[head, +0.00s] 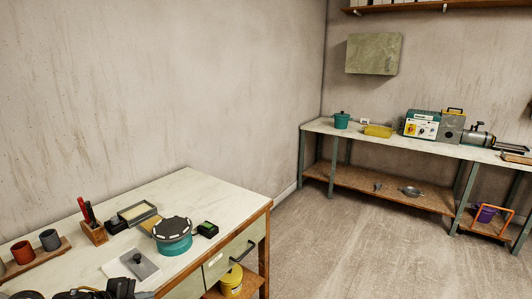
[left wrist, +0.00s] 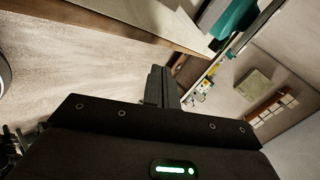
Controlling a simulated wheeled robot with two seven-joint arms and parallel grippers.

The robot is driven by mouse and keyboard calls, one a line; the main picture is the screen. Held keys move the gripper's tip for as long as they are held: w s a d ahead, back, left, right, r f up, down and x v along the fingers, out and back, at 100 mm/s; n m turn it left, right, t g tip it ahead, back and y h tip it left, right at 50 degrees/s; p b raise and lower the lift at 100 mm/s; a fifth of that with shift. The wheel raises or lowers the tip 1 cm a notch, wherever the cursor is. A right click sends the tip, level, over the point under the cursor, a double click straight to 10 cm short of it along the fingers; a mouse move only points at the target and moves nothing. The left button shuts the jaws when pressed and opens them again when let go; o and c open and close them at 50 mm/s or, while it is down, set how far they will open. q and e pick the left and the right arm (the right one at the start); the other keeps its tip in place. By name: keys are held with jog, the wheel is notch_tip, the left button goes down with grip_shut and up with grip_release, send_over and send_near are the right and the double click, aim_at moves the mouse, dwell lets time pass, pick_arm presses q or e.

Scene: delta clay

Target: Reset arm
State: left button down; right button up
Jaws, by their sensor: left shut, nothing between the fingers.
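My left gripper shows in the left wrist view, where its dark fingers (left wrist: 157,84) are together with nothing between them. Dark parts at the bottom left edge of the head view look like part of my left arm, cut off by the frame. They lie in front of the near edge of a pale-topped workbench (head: 205,190). My right gripper is in neither view.
The workbench carries a teal round turntable (head: 173,245), a grey slab (head: 143,266), a tool holder (head: 94,232), a tray (head: 137,213) and cups. A yellow bucket (head: 232,281) sits below. The floor (head: 335,240) between the benches is clear.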

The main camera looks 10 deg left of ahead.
pick_arm(q)
jog(key=s+d+f+n+y, duration=0.1)
jog(key=s+d+f+n, duration=0.35)
jog(key=d, duration=0.25)
jog(key=s+d+f+n+g+y, duration=0.1)
jog(key=s+d+f+n+g, duration=0.4)
jog(key=s, duration=0.6)
jog(key=s+d+f+n+g+y, duration=0.1)
jog(key=s+d+f+n+y, duration=0.15)
jog(key=s+n, duration=0.65)
notch_tip(320, 180, down, 26)
jog(key=s+m+g, duration=0.2)
jog(key=s+a+f, duration=0.3)
jog(key=s+f, duration=1.3)
jog(key=s, duration=0.1)
jog(key=shift+f+g+h, duration=0.25)
jog(key=shift+g+h, duration=0.1)
jog(key=shift+g, duration=0.05)
jog(key=shift+s+a, duration=0.1)
